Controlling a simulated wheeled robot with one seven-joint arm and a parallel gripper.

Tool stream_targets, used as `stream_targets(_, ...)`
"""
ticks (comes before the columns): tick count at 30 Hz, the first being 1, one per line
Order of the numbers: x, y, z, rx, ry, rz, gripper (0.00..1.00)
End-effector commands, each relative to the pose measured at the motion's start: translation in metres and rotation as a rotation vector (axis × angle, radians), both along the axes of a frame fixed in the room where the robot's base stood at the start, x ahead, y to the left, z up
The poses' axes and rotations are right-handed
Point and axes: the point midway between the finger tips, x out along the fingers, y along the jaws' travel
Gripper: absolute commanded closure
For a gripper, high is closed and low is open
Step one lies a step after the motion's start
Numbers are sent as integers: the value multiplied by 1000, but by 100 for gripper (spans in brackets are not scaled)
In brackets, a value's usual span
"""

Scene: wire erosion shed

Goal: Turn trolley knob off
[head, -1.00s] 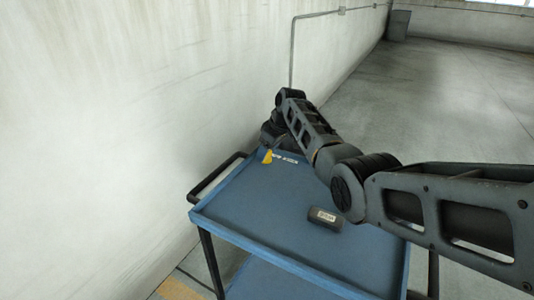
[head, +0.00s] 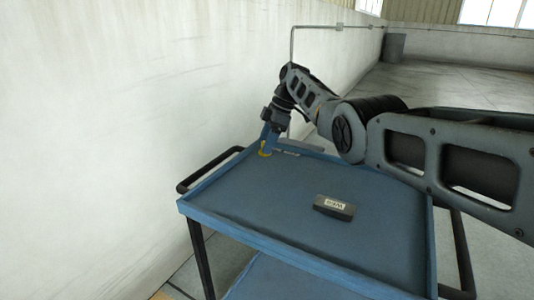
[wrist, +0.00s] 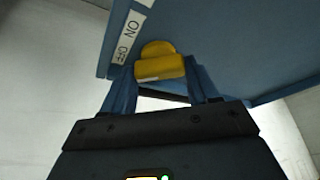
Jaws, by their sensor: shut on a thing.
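The yellow trolley knob (head: 263,153) is at the far left corner of the blue trolley's top (head: 270,205). It also shows in the wrist view (wrist: 158,62), beside a white label (wrist: 128,37) reading ON and OFF. My gripper (head: 267,140) comes down on the knob from above. In the wrist view my gripper (wrist: 160,78) has one blue finger on each side of the knob and is shut on it. A pale mark shows on the knob's near edge. I cannot tell which word the knob points to.
A dark box with a white label (head: 334,206) lies on the trolley top. The trolley's black handle (head: 208,170) is at its left end, near the pale wall (head: 110,120). A grey bin (head: 394,47) stands far back. The floor at the back right is clear.

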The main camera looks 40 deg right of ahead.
Motion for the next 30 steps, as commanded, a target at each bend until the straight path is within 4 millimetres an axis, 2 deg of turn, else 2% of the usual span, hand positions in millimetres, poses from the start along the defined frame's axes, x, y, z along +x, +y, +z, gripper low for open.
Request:
stream_targets(1,1,0,-4,-2,-1,20,71)
stream_targets(9,1,0,-2,-1,2,92,71)
stream_targets(25,0,0,0,-1,2,113,71)
stream_targets(26,0,0,0,-1,2,113,40)
stream_targets(29,0,0,0,-1,2,112,30)
stream_targets(30,0,0,0,-1,1,112,30)
